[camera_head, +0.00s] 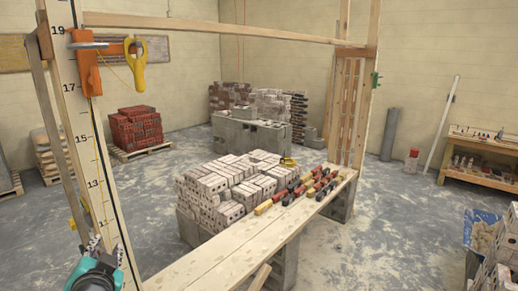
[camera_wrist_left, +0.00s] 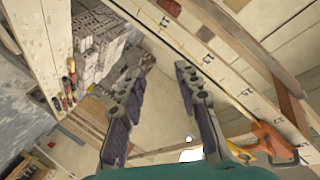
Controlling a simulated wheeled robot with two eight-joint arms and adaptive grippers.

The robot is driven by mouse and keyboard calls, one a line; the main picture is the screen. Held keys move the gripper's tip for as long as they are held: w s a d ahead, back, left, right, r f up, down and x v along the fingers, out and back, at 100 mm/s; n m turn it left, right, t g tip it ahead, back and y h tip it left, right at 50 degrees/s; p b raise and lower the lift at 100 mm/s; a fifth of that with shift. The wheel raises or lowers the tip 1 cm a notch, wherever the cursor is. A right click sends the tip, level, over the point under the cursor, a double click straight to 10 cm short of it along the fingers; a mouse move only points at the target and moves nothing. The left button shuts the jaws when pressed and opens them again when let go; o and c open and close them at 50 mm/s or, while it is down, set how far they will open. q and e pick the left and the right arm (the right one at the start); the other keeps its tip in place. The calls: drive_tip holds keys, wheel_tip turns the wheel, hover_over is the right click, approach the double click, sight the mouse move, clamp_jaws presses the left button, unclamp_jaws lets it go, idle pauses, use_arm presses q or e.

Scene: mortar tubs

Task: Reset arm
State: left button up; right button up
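My left gripper (camera_head: 96,244) is at the bottom left of the head view, close to the upright wooden post with numbered marks (camera_head: 88,150). Its teal body shows below the dark fingers. In the left wrist view the two dark fingers of the left gripper (camera_wrist_left: 157,72) stand apart, with nothing between them. The marked post (camera_wrist_left: 215,62) runs diagonally behind the right finger there. My right gripper and right arm do not show in either view.
A plank bench (camera_head: 215,258) carries small red, yellow and black tools. Pale bricks (camera_head: 215,207) are stacked behind it. An orange clamp (camera_head: 88,72) and yellow-handled tool (camera_head: 135,76) sit high on the post. A beam (camera_head: 220,27) crosses above. Open floor lies left of the bricks.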

use_arm(q)
drive_tip(key=s+d+f+n+g+h+b, duration=0.1)
drive_tip(key=s+d+f+b, duration=0.3)
drive_tip(key=f, duration=0.9)
drive_tip(key=s+d+f+n+g+h+b, duration=0.1)
drive_tip(key=s+d+f+g+h+b, duration=0.2)
drive_tip(key=f, duration=1)
drive_tip(key=s+d+f+n+g+h+b, duration=0.1)
drive_tip(key=d+f+b, duration=0.6)
drive_tip(key=f, duration=0.7)
drive_tip(key=s+d+g+h, duration=0.1)
drive_tip(key=s+d+g, duration=0.1)
drive_tip(key=s, duration=0.1)
drive_tip(key=shift+s+d+h+b, duration=0.3)
drive_tip(key=shift+s+d+b, duration=0.05)
drive_tip(key=shift+d, duration=0.05)
drive_tip(key=shift+o, duration=0.5)
drive_tip(key=shift+r, duration=0.1)
